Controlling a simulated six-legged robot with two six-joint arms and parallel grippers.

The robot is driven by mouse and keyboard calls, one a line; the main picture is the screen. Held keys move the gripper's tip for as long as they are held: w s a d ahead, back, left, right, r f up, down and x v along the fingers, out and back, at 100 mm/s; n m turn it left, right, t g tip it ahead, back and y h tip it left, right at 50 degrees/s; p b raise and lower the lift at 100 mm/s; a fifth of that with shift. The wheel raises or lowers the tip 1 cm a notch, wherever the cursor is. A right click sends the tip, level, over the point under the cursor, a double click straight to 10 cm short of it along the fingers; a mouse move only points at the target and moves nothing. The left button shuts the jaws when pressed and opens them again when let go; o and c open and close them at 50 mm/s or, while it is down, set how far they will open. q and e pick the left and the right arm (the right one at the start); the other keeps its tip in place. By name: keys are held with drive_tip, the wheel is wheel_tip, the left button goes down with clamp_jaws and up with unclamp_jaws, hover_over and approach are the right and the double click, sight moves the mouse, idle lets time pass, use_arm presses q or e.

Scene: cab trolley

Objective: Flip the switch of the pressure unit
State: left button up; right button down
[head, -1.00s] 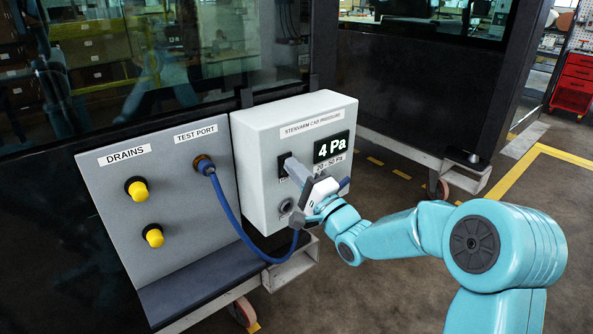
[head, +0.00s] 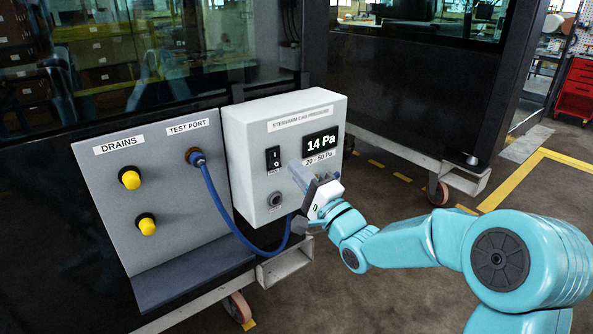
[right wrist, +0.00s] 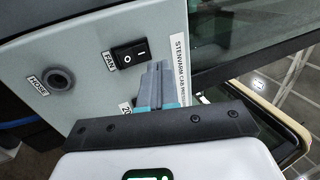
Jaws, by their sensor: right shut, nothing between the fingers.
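The pressure unit (head: 250,150) is a white box on the cab trolley. Its display (head: 321,144) reads 14 Pa, with a 20 - 50 Pa label below. My left gripper is not in view.
A hose socket (head: 275,199) sits below the switch. A blue hose (head: 222,205) hangs from the test port (head: 196,157) on the grey panel (head: 172,215) at left. Two yellow drain knobs (head: 130,179) stick out of that panel. Open floor lies to the right.

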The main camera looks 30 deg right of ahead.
drive_tip(key=s, duration=0.8)
drive_tip(key=shift+d, duration=0.3)
